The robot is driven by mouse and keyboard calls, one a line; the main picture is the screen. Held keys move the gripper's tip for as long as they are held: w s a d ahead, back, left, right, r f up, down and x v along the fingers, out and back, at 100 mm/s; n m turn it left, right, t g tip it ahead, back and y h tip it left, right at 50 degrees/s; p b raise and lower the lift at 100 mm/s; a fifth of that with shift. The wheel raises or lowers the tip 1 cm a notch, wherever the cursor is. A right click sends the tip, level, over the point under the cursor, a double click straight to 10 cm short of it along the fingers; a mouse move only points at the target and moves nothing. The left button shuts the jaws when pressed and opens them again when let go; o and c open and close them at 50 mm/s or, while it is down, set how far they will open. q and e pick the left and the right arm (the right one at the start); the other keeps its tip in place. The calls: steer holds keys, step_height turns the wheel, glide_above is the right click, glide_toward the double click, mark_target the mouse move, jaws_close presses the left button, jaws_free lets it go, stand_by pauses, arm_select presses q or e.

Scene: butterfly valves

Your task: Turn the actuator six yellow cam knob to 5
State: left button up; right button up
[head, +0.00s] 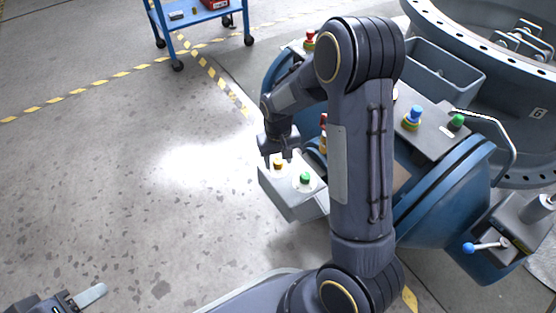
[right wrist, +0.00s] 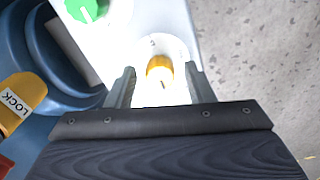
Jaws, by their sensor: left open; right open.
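The yellow cam knob (head: 278,164) sits on a pale round dial on top of a grey box (head: 292,205) at the actuator's left side. It also shows in the right wrist view (right wrist: 159,68), with a small dark mark on its near side. My right gripper (head: 279,155) is over this knob, pointing down. In the right wrist view its two fingers (right wrist: 162,88) are open, one on each side of the knob, with gaps visible. The dial's numbers are washed out by glare. My left gripper (head: 88,296) is open at the lower left corner, partly out of frame, far from the knob.
A green knob (head: 305,178) stands beside the yellow one on the same box. A yellow LOCK part (right wrist: 20,100) is at the left of the wrist view. The blue actuator body (head: 445,215) lies behind my right arm. The floor at left is clear.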

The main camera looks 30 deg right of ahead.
steer(key=c, duration=1)
steer(key=shift+r+m+p, duration=0.15)
steer(key=shift+m+p, duration=0.85)
steer(key=m+p, duration=0.2)
steer(key=m, duration=0.1)
steer(key=shift+m, duration=0.3)
steer(key=m+p, duration=0.2)
steer(key=m, duration=0.1)
steer(key=shift+p, duration=0.4)
steer(key=shift+m+p, duration=0.75)
steer(key=shift+m, duration=0.95)
